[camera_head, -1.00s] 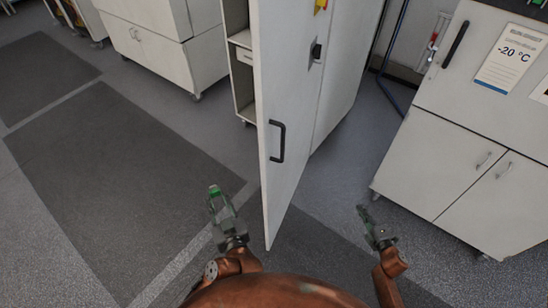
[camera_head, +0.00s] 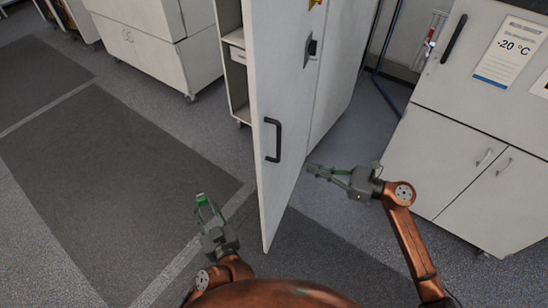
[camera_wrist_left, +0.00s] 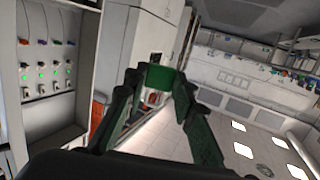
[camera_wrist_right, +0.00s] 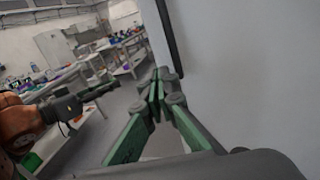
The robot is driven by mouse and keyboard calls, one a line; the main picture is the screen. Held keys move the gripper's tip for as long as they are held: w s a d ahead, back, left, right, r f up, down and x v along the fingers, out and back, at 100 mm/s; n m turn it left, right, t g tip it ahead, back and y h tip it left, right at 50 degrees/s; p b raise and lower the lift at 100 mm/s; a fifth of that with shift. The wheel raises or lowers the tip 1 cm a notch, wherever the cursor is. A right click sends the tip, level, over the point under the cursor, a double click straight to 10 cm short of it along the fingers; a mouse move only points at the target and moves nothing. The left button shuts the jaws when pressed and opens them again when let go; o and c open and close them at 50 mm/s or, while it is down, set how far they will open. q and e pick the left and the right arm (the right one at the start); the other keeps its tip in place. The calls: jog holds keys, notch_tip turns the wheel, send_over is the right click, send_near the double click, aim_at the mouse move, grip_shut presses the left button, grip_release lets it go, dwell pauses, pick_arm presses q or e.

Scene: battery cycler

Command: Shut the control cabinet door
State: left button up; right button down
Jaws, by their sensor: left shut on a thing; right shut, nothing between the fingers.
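The white control cabinet door (camera_head: 282,85) stands open and upright, with its near edge toward me. Its dark handle (camera_head: 272,140) is on the face to the right. The door also fills the right of the right wrist view (camera_wrist_right: 245,70). Shelves of the cabinet (camera_head: 238,88) show to the left of the door. My right gripper (camera_head: 311,169) is shut and empty, pointing at the handle-side face; I cannot tell whether it touches.
A white freezer cabinet (camera_head: 470,130) with a "-20 °C" sign stands at the right. Another white cabinet (camera_head: 150,50) stands at the back left. The floor with dark mats (camera_head: 110,180) is clear left of the door.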

aim_at(262, 154)
jog(key=shift+n, duration=0.3)
jog(key=x, duration=0.4)
jog(key=p+x, duration=0.1)
jog(key=x, duration=0.4)
jog(key=p+x, duration=0.1)
jog(key=x, duration=0.3)
jog(key=shift+s+a+r, duration=0.25)
jog(key=shift+s+a, duration=0.05)
jog(key=shift+a, duration=0.05)
jog(key=shift+w+a+f, duration=0.1)
jog(key=shift+w+a, duration=0.1)
jog(key=shift+a, duration=0.25)
